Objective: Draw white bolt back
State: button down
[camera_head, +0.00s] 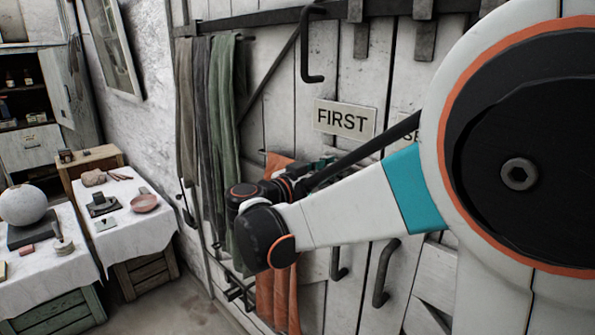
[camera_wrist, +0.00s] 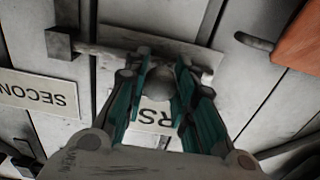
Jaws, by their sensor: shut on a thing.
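A pale, worn bolt bar (camera_wrist: 95,50) lies across the plank door in the wrist view. Its left end is at a dark block-shaped bracket (camera_wrist: 62,42). A rounded grey knob (camera_wrist: 160,82) shows between the fingers of my gripper (camera_wrist: 160,72). The teal fingers are closed in on it from both sides, and their tips reach the bar. The FIRST sign (camera_head: 345,119) is on the door; in the wrist view it appears upside down and partly hidden behind my fingers. In the head view my arm hides the bolt and most of my gripper.
A SECOND sign (camera_wrist: 38,97) is on the door beside the bolt. Black handles (camera_head: 384,272) stick out below my arm. Orange cloth (camera_head: 278,290) and green cloth (camera_head: 222,95) hang nearby. Cloth-covered tables (camera_head: 135,232) with a plaster sphere (camera_head: 22,205) stand at left.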

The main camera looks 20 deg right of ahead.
jog(key=w, duration=0.1)
jog(key=w+a, duration=0.1)
jog(key=w, duration=0.3)
jog(key=shift+a, duration=0.4)
jog(key=shift+r, duration=0.1)
jog(key=c, duration=1.3)
grip_release()
jog(key=shift+c, duration=0.2)
jog(key=shift+o, duration=0.2)
jog(key=shift+w+a, duration=0.1)
jog(key=v, duration=1.2)
